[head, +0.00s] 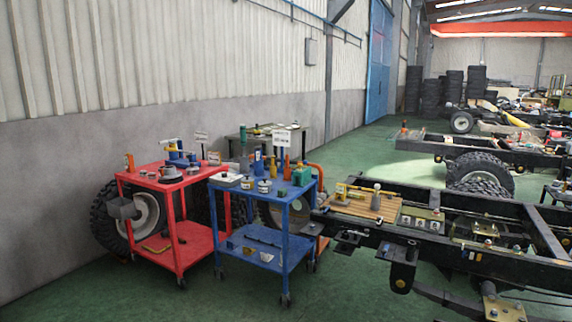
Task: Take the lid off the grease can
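Two small, light-coloured round cans stand near the front of the blue cart's top, a left one (247,183) and a right one (264,186). They are too small here to tell whether either is the grease can or whether a lid sits on it. A dark-topped pale item (225,179) lies to their left on the same top. Neither of my grippers is in view, and nothing here is being held.
A black chassis frame (430,243) is at the right. Green floor (345,290) is clear in front.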

